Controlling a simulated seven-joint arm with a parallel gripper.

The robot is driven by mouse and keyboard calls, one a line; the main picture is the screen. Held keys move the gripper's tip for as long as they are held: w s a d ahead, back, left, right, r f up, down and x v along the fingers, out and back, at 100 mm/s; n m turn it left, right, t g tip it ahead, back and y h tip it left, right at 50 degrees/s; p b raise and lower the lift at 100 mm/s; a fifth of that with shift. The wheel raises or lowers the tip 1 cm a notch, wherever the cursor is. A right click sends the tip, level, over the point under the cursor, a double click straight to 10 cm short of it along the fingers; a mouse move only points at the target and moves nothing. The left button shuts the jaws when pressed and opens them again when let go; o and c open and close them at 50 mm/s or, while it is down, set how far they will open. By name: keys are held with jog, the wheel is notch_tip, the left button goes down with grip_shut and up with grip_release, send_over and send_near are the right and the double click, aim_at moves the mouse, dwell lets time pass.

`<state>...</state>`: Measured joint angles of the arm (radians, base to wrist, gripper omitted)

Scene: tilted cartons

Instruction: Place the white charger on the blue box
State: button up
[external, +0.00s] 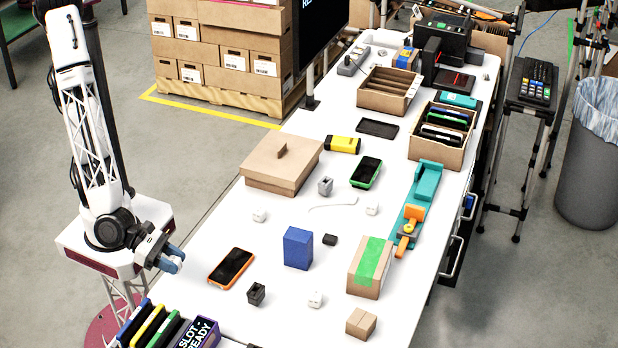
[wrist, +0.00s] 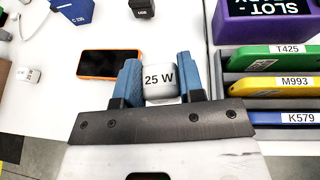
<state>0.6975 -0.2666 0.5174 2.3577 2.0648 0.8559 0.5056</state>
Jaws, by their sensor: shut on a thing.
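My gripper (wrist: 158,85) is shut on a white charger (wrist: 160,82) marked "25 W", held between its two blue fingers. In the external view my gripper (external: 172,260) is at the left, beyond the table's left edge and near the slotted rack; the charger is too small to make out clearly there. The blue box (external: 298,247) stands upright on the white table, well to the right of my gripper, with nothing on its top. A blue labelled object, seemingly this box (wrist: 72,10), is cut off at the top of the wrist view.
An orange-edged phone (external: 231,268) and a dark charger (external: 256,293) lie between my gripper and the blue box. The purple-fronted rack (external: 198,335) holds several phones. Other white chargers (external: 315,299) stand around. A carton with green tape (external: 365,287) stands right of the box.

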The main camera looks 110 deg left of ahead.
jog(key=shift+w+a, duration=0.1)
jog(key=w+a+r+n+g+y, duration=0.1)
jog(key=w+a+r+n+y, duration=0.1)
jog(key=a, duration=0.6)
jog(key=w+a+r+n+g+y, duration=0.1)
jog(key=w+a+r+n+y, duration=0.1)
jog(key=a, duration=0.6)
jog(key=w+a+r+n+g+y, duration=0.1)
jog(key=w+a+r+n+y, duration=0.1)
jog(key=a, duration=0.6)
jog(key=shift+w+r+n+g+y, duration=0.15)
jog(key=shift+w+n+g+y, duration=0.25)
jog(key=shift+w+n+y, duration=0.6)
send_over(298, 234)
jog(key=shift+f, duration=0.75)
jog(key=shift+f, duration=0.15)
jog(key=shift+f, duration=1.6)
